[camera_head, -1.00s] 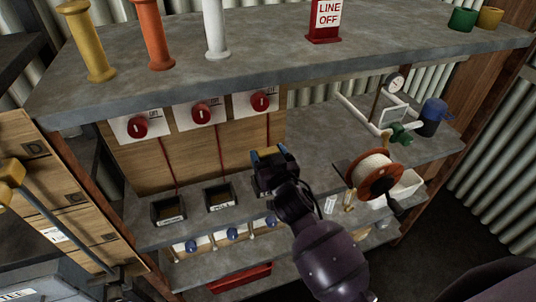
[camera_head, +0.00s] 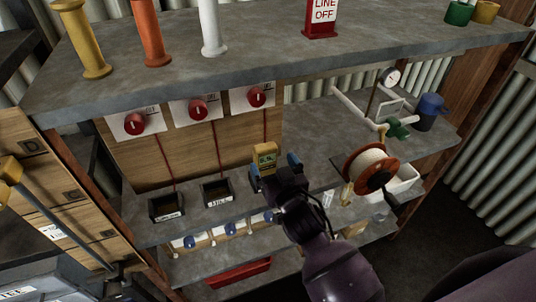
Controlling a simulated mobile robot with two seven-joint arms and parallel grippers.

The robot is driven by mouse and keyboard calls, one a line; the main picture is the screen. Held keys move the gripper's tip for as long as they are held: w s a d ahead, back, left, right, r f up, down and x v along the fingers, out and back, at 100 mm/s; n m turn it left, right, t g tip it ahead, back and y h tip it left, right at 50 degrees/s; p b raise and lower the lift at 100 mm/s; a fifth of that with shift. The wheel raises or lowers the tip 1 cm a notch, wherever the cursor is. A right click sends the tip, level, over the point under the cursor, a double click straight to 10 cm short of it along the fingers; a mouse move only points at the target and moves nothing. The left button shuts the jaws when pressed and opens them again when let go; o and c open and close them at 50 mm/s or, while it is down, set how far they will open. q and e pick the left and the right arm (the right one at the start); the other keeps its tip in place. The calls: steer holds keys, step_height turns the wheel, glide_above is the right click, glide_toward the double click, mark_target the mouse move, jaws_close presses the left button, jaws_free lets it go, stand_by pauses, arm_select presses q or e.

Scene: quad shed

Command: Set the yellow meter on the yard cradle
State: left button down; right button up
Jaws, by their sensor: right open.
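The yellow meter (camera_head: 265,154) has a small display and stands upright at the right end of the row of dark cradles on the middle shelf. My right gripper (camera_head: 274,165) is open, with its blue-tipped fingers apart near the meter's sides; I cannot tell whether they touch it. Two dark cradles, the left one (camera_head: 166,207) and the middle one (camera_head: 217,192), are empty with white labels too small to read surely. What is under the meter is hidden by my gripper, so I cannot tell which cradle is the yard one. My left gripper is not in view.
Red dials on white plates (camera_head: 198,108) are on the wooden back panel. A cable reel (camera_head: 370,168) and a white bin (camera_head: 401,183) stand close right of my arm. The upper shelf (camera_head: 258,40) overhangs, holding coloured posts and a red sign (camera_head: 321,18).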

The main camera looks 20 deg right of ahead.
steer(key=shift+s+d, duration=0.1)
steer(key=shift+s, duration=2.85)
steer(key=s+d+f+g, duration=0.3)
steer(key=s+d+f, duration=0.2)
steer(key=s+f, duration=0.2)
steer(key=s+d+f+g, duration=0.3)
steer(key=s+d+f, duration=0.2)
steer(key=s+f, duration=0.3)
step_height(320, 180, down, 4)
steer(key=shift+s+d+r+n+g+h, duration=0.15)
steer(key=shift+n+g+h, duration=0.15)
steer(key=shift+g+h, duration=0.1)
